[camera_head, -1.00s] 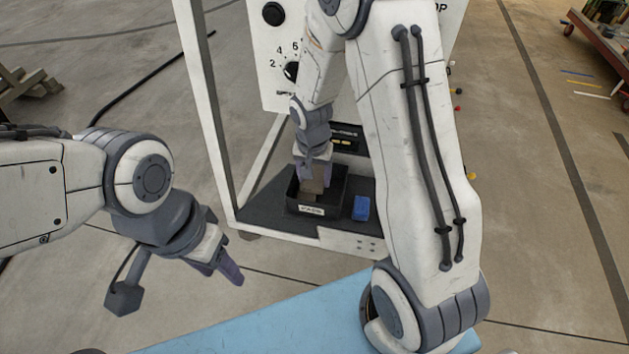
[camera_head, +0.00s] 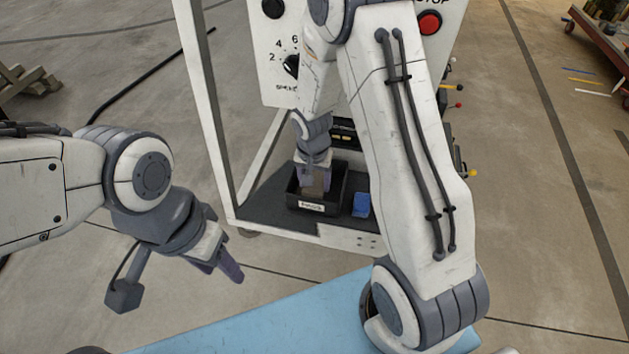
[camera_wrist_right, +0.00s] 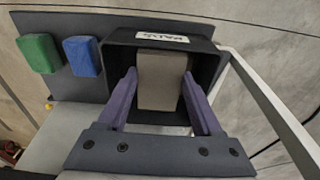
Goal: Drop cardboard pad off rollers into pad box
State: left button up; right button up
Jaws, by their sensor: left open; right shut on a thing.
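The brown-grey cardboard pad (camera_head: 318,189) is between the purple fingers of my right gripper (camera_head: 315,176). My right gripper is shut on it, with the pad inside the opening of the black pad box (camera_head: 334,203). In the right wrist view the pad (camera_wrist_right: 162,80) lies between both fingers (camera_wrist_right: 161,100), within the walls of the labelled box (camera_wrist_right: 118,57). Whether the pad touches the box floor is hidden. My left gripper (camera_head: 229,271) is open and empty, off to the left, well away from the box. The rollers are not clearly visible.
A blue block (camera_head: 361,204) lies right of the box on the dark shelf (camera_head: 265,213). The right wrist view also shows a green block (camera_wrist_right: 38,53). A white frame post (camera_head: 205,110) stands left of the box. The panel with a red button (camera_head: 430,22) is behind my right arm.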

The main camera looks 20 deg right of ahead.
aim_at(313, 188)
jog(key=o, duration=1.3)
jog(key=shift+r+p, duration=0.55)
notch_tip(313, 188, up, 12)
jog(key=s, duration=0.1)
jog(key=s+a+r+n, duration=0.2)
jog(key=s+a+n, duration=0.2)
jog(key=s, duration=0.3)
jog(key=s+a+r+n+y, duration=0.1)
jog(key=s+a+r+n, duration=0.2)
jog(key=s+a+n, duration=0.2)
jog(key=s+a+r+n+g, duration=0.1)
jog(key=s+a+r+n, duration=0.2)
jog(key=s, duration=0.7)
jog(key=shift+s+a+n+y, duration=0.3)
jog(key=shift+s+a+n, duration=0.1)
jog(key=shift+a+n, duration=0.7)
